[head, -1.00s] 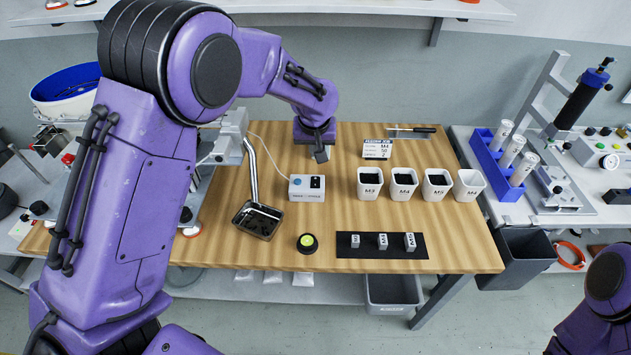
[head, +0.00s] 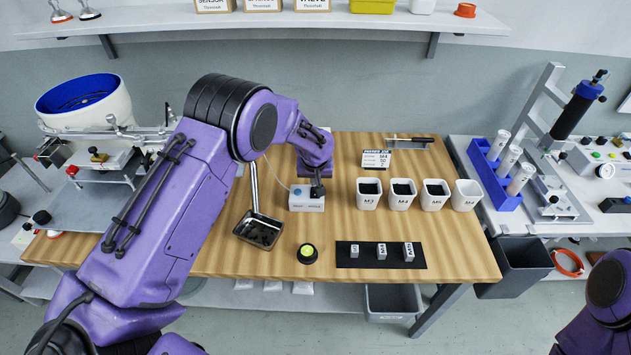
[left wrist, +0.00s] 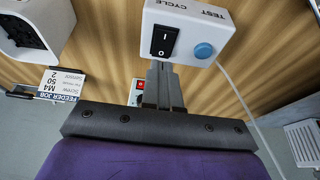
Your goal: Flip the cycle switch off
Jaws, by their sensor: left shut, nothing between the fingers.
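The control box (head: 307,204) is a small white box on the wooden table, partly covered by my left gripper in the head view. In the left wrist view the box (left wrist: 211,49) carries the words TEST and CYCLE, a black rocker switch (left wrist: 164,40) marked I and O, and a round blue button (left wrist: 204,50). My left gripper (head: 317,189) is shut and empty. In the left wrist view its fingertips (left wrist: 161,66) are just beside the O end of the rocker; I cannot tell if they touch it. My right gripper is out of view.
A metal scoop tray (head: 258,230) lies left of the box. White bins, one of them the M3 bin (head: 369,201), stand to the right. A round yellow-topped button (head: 307,253) and a black mat (head: 345,261) are nearer the front. A job card (head: 376,159) stands behind the bins.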

